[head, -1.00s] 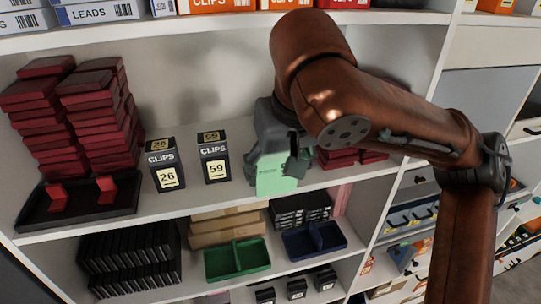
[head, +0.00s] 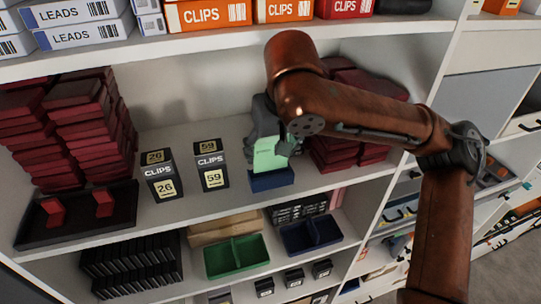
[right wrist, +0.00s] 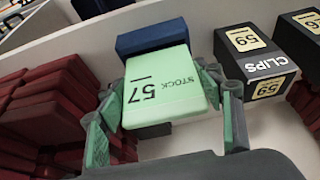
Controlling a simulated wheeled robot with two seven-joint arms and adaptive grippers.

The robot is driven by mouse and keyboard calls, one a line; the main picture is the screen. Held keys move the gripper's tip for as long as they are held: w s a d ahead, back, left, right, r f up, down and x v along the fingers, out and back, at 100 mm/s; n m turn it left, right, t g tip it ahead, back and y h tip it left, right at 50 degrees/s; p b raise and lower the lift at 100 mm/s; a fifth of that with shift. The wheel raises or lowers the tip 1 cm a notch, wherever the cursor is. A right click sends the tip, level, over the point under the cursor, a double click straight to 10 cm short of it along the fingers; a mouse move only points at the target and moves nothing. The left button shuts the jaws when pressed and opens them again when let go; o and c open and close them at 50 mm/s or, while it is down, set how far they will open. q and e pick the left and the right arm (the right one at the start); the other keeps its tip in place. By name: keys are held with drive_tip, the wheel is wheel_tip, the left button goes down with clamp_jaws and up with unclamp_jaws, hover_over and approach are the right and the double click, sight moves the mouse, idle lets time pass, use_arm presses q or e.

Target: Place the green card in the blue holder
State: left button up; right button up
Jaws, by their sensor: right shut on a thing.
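The green card (head: 270,155), printed "STOCK 57" in the right wrist view (right wrist: 158,78), is held upright in my right gripper (head: 276,143). The gripper's fingers (right wrist: 160,95) are shut on the card's two sides. The blue holder (head: 271,181) is a small block near the front edge of the middle shelf. In the head view the card's lower edge is just above or at the holder's top. In the right wrist view the holder (right wrist: 151,37) lies just beyond the card's edge. I cannot tell whether they touch. My left gripper is not in view.
Black clip boxes 59 (head: 211,165) and 26 (head: 161,177) stand left of the holder. Dark red stacks (head: 335,152) stand close on its right, and more (head: 88,130) at the far left. The shelf above (head: 200,45) limits height. Green (head: 237,258) and blue (head: 312,236) trays sit below.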

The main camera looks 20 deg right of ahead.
sight(272, 158)
drive_tip(key=shift+w+d+f, duration=0.1)
drive_tip(key=shift+w+f, duration=0.25)
drive_tip(key=shift+f, duration=0.2)
drive_tip(key=shift+w+f, duration=0.25)
drive_tip(key=f, duration=0.1)
drive_tip(key=f+p, duration=0.1)
drive_tip(key=f, duration=0.1)
drive_tip(key=shift+w+d+f, duration=0.1)
drive_tip(key=shift+w, duration=0.1)
drive_tip(key=shift+c, duration=0.6)
drive_tip(key=shift+f, duration=0.4)
drive_tip(key=o, duration=1.2)
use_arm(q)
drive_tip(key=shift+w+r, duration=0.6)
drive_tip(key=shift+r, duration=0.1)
use_arm(e)
drive_tip(key=shift+r, duration=0.1)
